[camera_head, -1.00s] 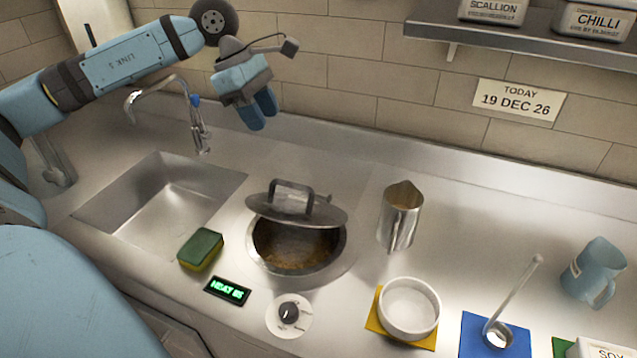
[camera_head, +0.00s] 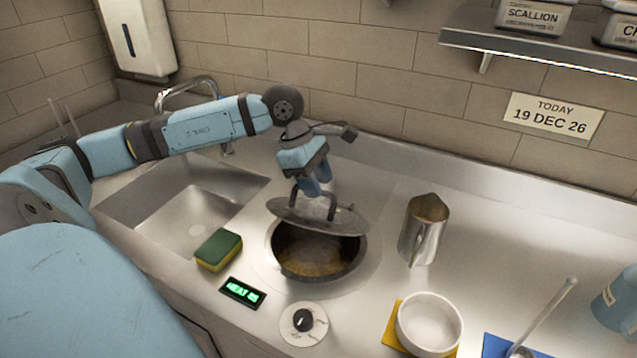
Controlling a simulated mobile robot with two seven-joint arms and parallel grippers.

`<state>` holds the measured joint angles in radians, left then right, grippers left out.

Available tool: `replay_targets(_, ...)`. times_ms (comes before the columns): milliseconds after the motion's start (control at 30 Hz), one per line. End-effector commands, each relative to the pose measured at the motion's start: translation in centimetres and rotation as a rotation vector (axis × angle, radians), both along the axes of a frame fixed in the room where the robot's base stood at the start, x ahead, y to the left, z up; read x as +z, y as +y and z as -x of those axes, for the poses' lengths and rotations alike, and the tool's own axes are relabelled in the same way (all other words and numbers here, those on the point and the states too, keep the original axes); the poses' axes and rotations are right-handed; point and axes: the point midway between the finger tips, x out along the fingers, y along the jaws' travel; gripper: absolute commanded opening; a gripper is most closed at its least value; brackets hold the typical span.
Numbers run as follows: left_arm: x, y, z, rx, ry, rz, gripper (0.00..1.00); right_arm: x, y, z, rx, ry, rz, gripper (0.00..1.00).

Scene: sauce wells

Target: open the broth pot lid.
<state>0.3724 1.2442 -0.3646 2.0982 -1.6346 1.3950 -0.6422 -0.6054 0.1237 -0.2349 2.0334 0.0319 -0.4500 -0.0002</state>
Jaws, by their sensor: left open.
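The broth pot (camera_head: 357,266) is sunk in the steel counter, with brown broth (camera_head: 308,261) showing inside. Its round metal lid (camera_head: 343,221) is raised and tilted at the back of the opening, leaving the front of the pot uncovered. A dark loop handle stands on the lid. My left gripper (camera_head: 318,188) is open, with its blue fingers pointing down at the lid handle and overlapping it in the picture. I cannot tell whether the fingers touch the handle or stand behind it. My right gripper is not in view.
A sink (camera_head: 150,207) and a green and yellow sponge (camera_head: 218,249) are left of the pot. A metal pitcher (camera_head: 423,232) stands close on the right. A heat display (camera_head: 242,292), a knob (camera_head: 303,320) and a white bowl (camera_head: 429,322) are in front.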

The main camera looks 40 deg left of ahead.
Motion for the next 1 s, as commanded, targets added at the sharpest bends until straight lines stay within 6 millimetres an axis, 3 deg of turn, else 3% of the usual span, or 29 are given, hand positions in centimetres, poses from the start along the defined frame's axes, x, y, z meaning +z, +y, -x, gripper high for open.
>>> replay_targets(400, -0.97, -0.36, -0.19, 0.000, -0.001, 0.000, 0.40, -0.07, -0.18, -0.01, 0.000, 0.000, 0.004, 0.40)
replay_targets(433, -0.96, -0.37, -0.20, 0.000, -0.001, 0.000, 0.38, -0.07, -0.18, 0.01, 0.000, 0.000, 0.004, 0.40)
replay_targets(600, -0.95, -0.36, -0.18, 0.000, -0.001, 0.000, 0.00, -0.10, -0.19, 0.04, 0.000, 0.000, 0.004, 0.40)
replay_targets(1000, -0.27, -0.24, -0.78, 0.002, 0.030, 0.013, 0.00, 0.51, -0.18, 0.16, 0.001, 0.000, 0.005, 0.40)
